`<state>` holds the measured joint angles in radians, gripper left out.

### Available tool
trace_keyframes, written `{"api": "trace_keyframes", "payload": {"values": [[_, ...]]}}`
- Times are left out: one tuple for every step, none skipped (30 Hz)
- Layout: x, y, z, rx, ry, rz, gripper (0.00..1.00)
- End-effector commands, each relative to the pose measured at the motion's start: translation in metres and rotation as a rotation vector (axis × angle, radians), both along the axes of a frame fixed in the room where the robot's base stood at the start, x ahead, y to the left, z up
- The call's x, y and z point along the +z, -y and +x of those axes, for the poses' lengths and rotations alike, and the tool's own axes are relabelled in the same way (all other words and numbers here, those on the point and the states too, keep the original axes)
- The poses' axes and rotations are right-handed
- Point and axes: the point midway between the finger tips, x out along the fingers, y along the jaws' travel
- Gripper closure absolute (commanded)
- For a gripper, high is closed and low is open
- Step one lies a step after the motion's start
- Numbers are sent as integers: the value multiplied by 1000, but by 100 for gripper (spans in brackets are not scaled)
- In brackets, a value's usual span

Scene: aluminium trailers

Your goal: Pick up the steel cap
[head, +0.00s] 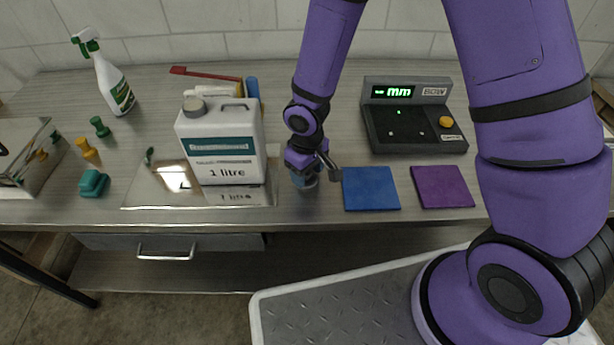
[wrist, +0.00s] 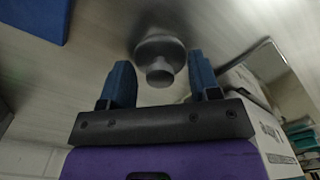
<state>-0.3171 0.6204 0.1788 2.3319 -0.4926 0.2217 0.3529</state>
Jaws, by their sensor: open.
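The steel cap (wrist: 160,52) is a round, dull metal piece with a smaller knob facing the camera. In the wrist view it sits on the brushed metal worktop between my two blue fingers. My gripper (head: 305,179) is open, with a finger on each side of the cap and visible gaps between them. In the head view my gripper points down near the worktop's front edge, between the white jug and the blue square, and the cap is largely hidden by it.
The white 1 litre jug (head: 221,140) stands close left of my gripper on a shiny plate (head: 145,190). A blue square (head: 370,188) and a purple square (head: 442,186) lie to the right. A black display box (head: 414,120) stands behind them.

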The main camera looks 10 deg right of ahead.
Motion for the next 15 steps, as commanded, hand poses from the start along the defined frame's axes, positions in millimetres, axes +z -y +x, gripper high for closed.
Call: {"api": "trace_keyframes", "payload": {"values": [[0, 0, 0, 0, 0, 0, 43], [0, 0, 0, 0, 0, 0, 43], [0, 0, 0, 0, 0, 0, 43], [0, 0, 0, 0, 0, 0, 43], [0, 0, 0, 0, 0, 0, 43], [0, 0, 0, 0, 0, 0, 46], [0, 0, 0, 0, 0, 0, 53], [0, 0, 0, 0, 0, 0, 60], [0, 0, 0, 0, 0, 0, 69], [0, 0, 0, 0, 0, 0, 76], [0, 0, 0, 0, 0, 0, 82], [0, 0, 0, 0, 0, 0, 92], [0, 0, 0, 0, 0, 0, 96], [0, 0, 0, 0, 0, 0, 96], [0, 0, 0, 0, 0, 0, 96]]}}
